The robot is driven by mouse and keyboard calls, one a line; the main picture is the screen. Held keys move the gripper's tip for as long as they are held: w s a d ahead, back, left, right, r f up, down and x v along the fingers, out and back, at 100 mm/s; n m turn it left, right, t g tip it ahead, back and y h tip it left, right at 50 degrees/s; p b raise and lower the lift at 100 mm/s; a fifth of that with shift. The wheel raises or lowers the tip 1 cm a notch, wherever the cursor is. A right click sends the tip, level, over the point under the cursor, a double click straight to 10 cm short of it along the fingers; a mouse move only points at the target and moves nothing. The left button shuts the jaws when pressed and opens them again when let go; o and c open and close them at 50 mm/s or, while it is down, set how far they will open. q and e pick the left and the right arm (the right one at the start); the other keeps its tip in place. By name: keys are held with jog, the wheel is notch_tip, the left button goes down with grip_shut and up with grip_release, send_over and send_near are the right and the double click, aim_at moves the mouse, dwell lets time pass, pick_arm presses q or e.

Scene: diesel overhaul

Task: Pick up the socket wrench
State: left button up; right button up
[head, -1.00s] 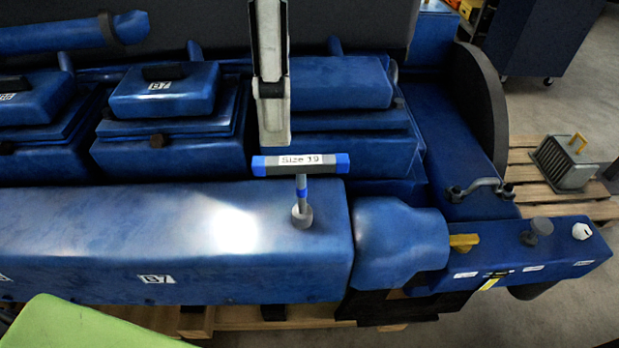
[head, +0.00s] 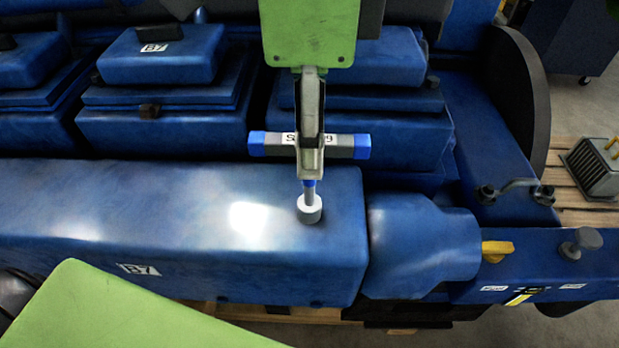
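The socket wrench (head: 347,146) stands upright on top of the long blue engine block, with its T-shaped bar across the top. The bar is grey with blue ends, and its white size label is partly covered. Its round grey socket end (head: 309,210) is at the block's top surface near the right end. My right gripper (head: 310,172) comes down from above at the middle of the bar, with a finger in front of it. The far finger is hidden, so I cannot tell whether it is closed on the bar. My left gripper is out of view.
The long blue block (head: 160,215) lies under the wrench. Blue covers with black handles (head: 165,55) stand behind it. A grey caged box (head: 595,170) sits on a pallet.

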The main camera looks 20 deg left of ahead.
aim_at(309, 202)
jog(key=shift+w+f, duration=0.15)
jog(key=shift+f, duration=0.75)
jog(key=shift+w+f+p, duration=0.1)
jog(key=shift+f+p, duration=0.5)
jog(key=shift+f, duration=0.05)
notch_tip(309, 202, down, 4)
jog(key=shift+a+r+p, duration=0.15)
jog(key=shift+r+p, duration=0.1)
jog(key=shift+p, duration=0.55)
jog(key=shift+f, duration=0.35)
grip_shut()
